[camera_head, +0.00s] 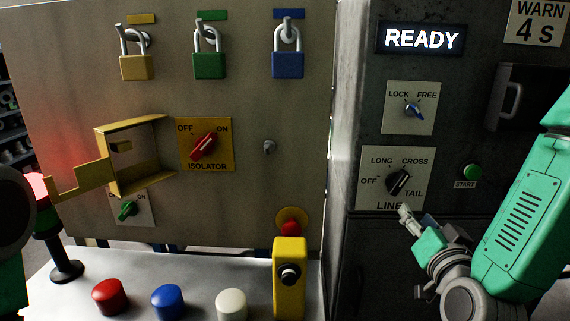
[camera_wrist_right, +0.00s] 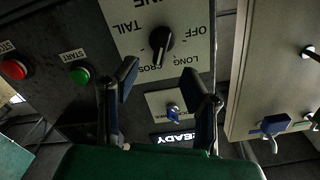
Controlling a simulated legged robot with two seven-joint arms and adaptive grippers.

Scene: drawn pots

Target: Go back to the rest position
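My right gripper (camera_head: 407,216) is in front of the dark cabinet, just below the LINE selector knob (camera_head: 398,182), and looks clear of it. In the right wrist view, the two fingers of my right gripper (camera_wrist_right: 165,88) are spread with nothing between them. The black knob shows beyond them in that view (camera_wrist_right: 160,40). Its pointer looks turned up toward the CROSS side. The lit sign (camera_head: 422,39) reads READY. My left arm shows only in part at the left edge, and its gripper is out of view.
Yellow, green and blue padlocks (camera_head: 287,62) hang on the left panel. An open yellow box (camera_head: 134,155) juts out beside the red isolator knob (camera_head: 204,146). Red, blue and white buttons (camera_head: 231,304) and a yellow post (camera_head: 289,280) stand on the shelf.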

